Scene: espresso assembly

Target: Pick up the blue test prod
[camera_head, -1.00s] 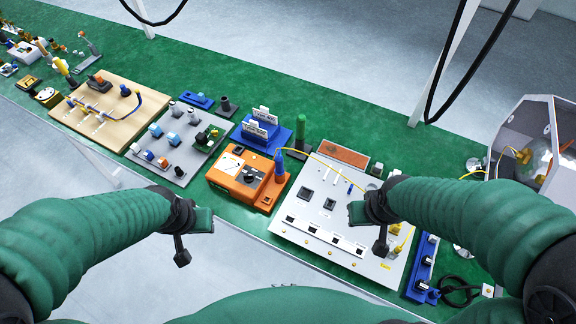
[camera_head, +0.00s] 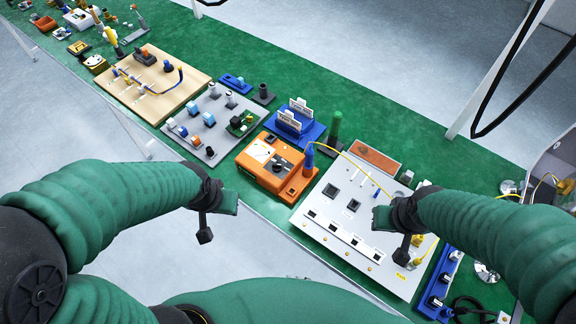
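The blue test prod (camera_head: 309,158) stands upright at the right side of the orange meter (camera_head: 270,166), with a yellow wire (camera_head: 350,160) running from its top towards the right. My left gripper (camera_head: 221,219) is open and empty, in front of the table's near edge, to the lower left of the prod and well apart from it. My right gripper (camera_head: 391,236) is open and empty, over the front right part of the white panel (camera_head: 338,207), to the lower right of the prod. The prod's lower end is hidden in its holder.
Behind the prod stand a green post (camera_head: 334,128) and a blue holder with white cards (camera_head: 297,122). A grey board with small parts (camera_head: 208,122) and a wooden board (camera_head: 150,82) lie to the left. A blue strip (camera_head: 440,283) lies at the right. The green table's back is mostly clear.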

